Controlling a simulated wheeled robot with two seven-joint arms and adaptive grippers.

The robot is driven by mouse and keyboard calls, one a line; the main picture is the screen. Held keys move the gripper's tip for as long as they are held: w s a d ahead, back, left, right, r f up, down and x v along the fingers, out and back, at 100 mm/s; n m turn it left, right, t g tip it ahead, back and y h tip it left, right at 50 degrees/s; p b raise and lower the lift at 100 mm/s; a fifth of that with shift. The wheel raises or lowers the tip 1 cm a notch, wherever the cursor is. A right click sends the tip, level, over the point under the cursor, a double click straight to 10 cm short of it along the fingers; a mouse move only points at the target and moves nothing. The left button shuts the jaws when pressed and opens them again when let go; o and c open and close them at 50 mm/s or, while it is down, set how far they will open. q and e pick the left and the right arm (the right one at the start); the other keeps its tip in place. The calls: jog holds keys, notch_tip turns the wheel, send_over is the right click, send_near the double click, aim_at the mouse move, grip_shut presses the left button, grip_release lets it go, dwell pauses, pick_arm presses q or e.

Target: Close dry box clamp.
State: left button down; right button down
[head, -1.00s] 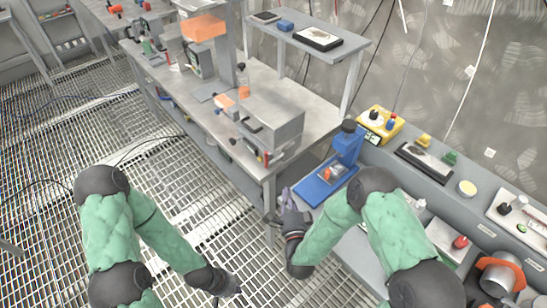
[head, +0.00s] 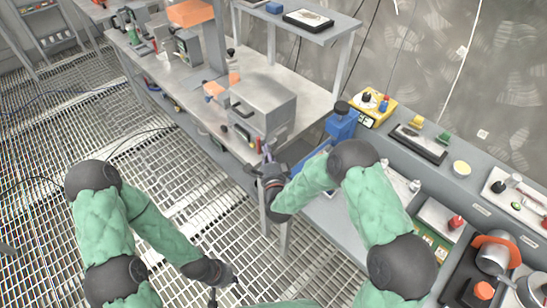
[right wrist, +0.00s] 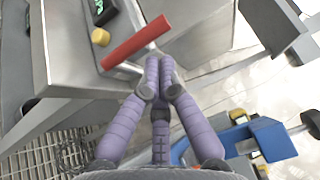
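In the right wrist view the box front (right wrist: 75,45) fills the upper left. A red clamp lever (right wrist: 137,42) sticks out from it at a slant. My right gripper (head: 267,152) is at the bench corner, just in front of the box. In the right wrist view its purple fingers (right wrist: 159,62) are drawn together and empty, beside the lever's lower edge; contact is unclear. My left gripper (head: 226,284) hangs low over the grating, fingers apart and empty.
The workbench (head: 310,92) has tools and an orange-topped stand behind the box. A blue fixture (head: 342,122) stands right of my right gripper, by a side counter with a yellow button box (head: 372,106). Open grating floor (head: 135,170) lies to the left.

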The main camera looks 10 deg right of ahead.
jog(key=shift+w+a, duration=0.1)
dwell(0.3)
pick_arm(q)
jog(key=shift+s+f+b, duration=0.1)
jog(key=shift+f+b, duration=0.4)
jog(key=shift+b, duration=0.05)
pick_arm(e)
jog(key=shift+w+a+r, duration=0.35)
jog(key=shift+w+a, duration=0.05)
jog(key=shift+w, duration=0.05)
pick_arm(q)
jog(key=shift+f, duration=0.1)
